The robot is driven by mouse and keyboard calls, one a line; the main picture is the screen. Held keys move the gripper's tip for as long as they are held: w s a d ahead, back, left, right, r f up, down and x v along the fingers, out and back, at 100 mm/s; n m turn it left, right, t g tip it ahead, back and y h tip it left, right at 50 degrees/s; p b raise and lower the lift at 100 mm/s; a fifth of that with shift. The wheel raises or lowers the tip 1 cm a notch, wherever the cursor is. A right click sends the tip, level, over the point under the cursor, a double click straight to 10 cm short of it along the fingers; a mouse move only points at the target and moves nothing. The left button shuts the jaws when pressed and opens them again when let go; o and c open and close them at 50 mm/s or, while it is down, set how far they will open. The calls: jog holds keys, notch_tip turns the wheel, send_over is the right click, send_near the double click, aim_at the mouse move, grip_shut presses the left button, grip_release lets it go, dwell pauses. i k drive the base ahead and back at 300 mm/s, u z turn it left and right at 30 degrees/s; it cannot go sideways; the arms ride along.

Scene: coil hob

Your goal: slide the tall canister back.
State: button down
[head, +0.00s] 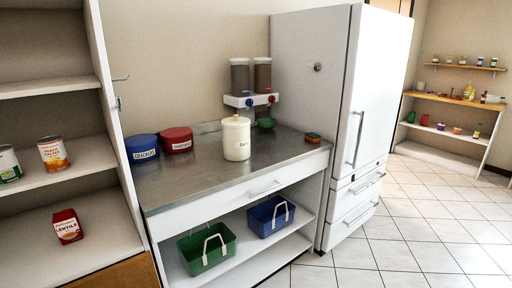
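My gripper is not in view.
A blue tin (142,148) and a red tin (177,140) stand left of the canister. A two-tube dispenser (250,99) is on the wall behind. A sponge (312,137) lies at the right. The front left counter is clear. A fridge (335,110) bounds the right.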

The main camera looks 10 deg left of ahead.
aim_at(236, 142)
jog(key=i, duration=0.95)
jog(key=u, duration=0.05)
